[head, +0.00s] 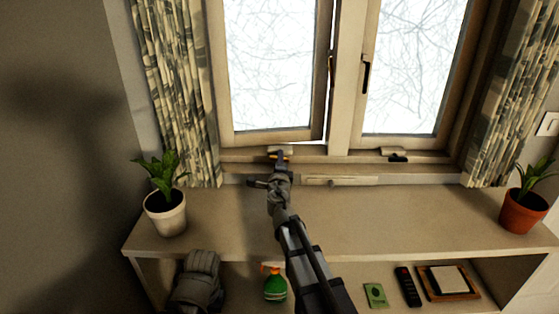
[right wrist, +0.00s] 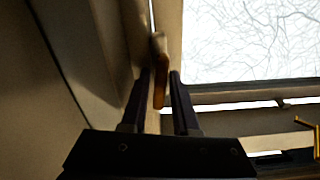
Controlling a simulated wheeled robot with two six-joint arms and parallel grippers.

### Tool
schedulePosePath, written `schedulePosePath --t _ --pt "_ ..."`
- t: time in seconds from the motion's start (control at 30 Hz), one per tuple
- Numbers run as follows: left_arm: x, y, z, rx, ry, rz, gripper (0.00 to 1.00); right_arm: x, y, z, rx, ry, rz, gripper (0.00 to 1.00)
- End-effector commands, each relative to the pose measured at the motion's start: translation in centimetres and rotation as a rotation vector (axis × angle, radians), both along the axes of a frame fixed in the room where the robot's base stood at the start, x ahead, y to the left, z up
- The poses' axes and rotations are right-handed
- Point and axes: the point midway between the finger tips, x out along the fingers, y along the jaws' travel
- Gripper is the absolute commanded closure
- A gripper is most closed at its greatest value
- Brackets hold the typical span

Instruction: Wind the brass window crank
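The brass crank (head: 284,157) is at the foot of the left window (head: 268,70), on the sill frame. Its amber knob (right wrist: 159,85) shows between the fingertips in the right wrist view. My right gripper (head: 278,166) reaches up to the crank from the front; its two fingers (right wrist: 160,78) stand apart on either side of the knob, with narrow gaps visible. The gripper hides much of the crank in the head view. The left window is ajar, with a bright gap along its lower and right edges.
A white-potted plant (head: 166,213) stands on the shelf top at left, a terracotta-potted one (head: 523,211) at right. Curtains (head: 180,90) hang beside the window. A green spray bottle (head: 275,287), a green packet (head: 376,294) and a black remote (head: 407,286) are below. The shelf top between the plants is mostly clear.

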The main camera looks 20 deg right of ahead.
Motion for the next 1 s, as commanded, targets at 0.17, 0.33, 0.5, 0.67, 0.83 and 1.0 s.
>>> schedulePosePath --t 0.17,0.33,0.5,0.67,0.83,1.0 --pt "0.0 0.0 0.0 0.000 0.000 0.000 1.00 0.0 0.0 0.0 0.000 0.000 0.000 0.53" --pt "0.0 0.0 0.0 0.000 0.000 0.000 1.00 0.1 0.0 0.0 -0.001 0.000 0.001 0.53" --pt "0.0 0.0 0.0 0.000 0.000 0.000 1.00 -0.4 0.1 0.0 -0.001 0.000 0.001 0.53" --pt "0.0 0.0 0.0 0.000 0.000 0.000 1.00 -2.0 0.6 0.0 -0.001 0.000 0.002 0.53" --pt "0.0 0.0 0.0 0.000 0.000 0.000 1.00 -4.7 1.3 0.0 0.000 0.000 0.002 0.53" --pt "0.0 0.0 0.0 0.000 0.000 0.000 1.00 -7.1 2.0 0.0 0.000 0.000 0.001 0.53"
